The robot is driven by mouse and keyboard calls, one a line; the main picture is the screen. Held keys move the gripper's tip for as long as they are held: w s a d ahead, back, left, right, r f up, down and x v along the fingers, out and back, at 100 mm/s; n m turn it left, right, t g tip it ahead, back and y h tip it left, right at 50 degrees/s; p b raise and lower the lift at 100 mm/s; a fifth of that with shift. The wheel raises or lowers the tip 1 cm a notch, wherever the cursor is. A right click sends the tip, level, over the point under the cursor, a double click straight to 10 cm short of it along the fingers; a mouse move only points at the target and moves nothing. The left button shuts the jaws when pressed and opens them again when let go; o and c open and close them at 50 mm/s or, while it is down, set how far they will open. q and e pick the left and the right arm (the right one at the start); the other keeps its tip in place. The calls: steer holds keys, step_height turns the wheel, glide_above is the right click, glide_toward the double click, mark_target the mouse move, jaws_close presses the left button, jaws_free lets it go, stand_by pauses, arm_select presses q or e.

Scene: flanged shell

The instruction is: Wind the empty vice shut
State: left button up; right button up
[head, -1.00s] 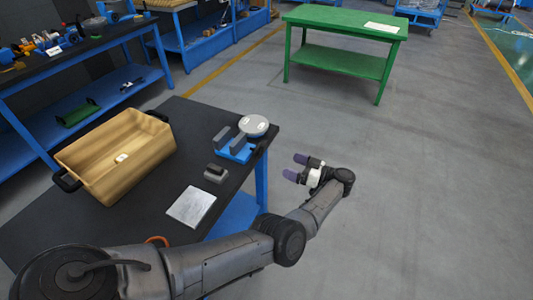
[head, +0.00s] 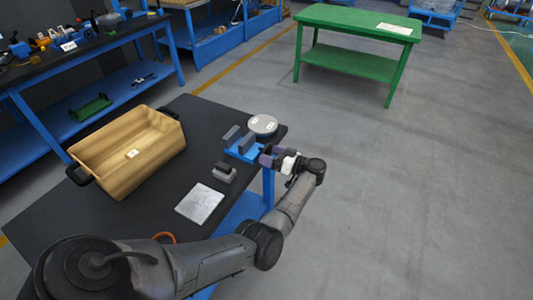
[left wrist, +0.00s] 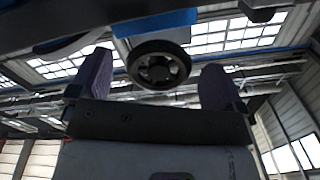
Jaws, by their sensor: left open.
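The vice stands at the right edge of the dark table, with a blue base (head: 243,155) and two grey upright jaws (head: 231,136). The jaws are apart, and I see nothing between them. My left gripper (head: 267,156) is at the vice's right end, just beyond the table edge. In the left wrist view, its two purple fingers are spread open (left wrist: 157,60), one on each side of the vice's black handwheel (left wrist: 159,67). I see gaps between wheel and fingers, so it is not gripped. Blue vice body (left wrist: 155,22) shows above the wheel. My right gripper is not in view.
A round grey lidded piece (head: 263,125) stands just behind the vice. A small grey block (head: 224,173) and a pale square plate (head: 200,204) lie in front. A tan box (head: 130,150) with black handles fills the table's left. The floor at right is clear.

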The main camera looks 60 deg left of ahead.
arm_select(q)
steer(key=shift+x, duration=1.1)
steer(key=shift+c, duration=0.3)
steer(key=c, duration=0.9)
steer(key=shift+o, duration=0.2)
steer(key=shift+n, duration=0.3)
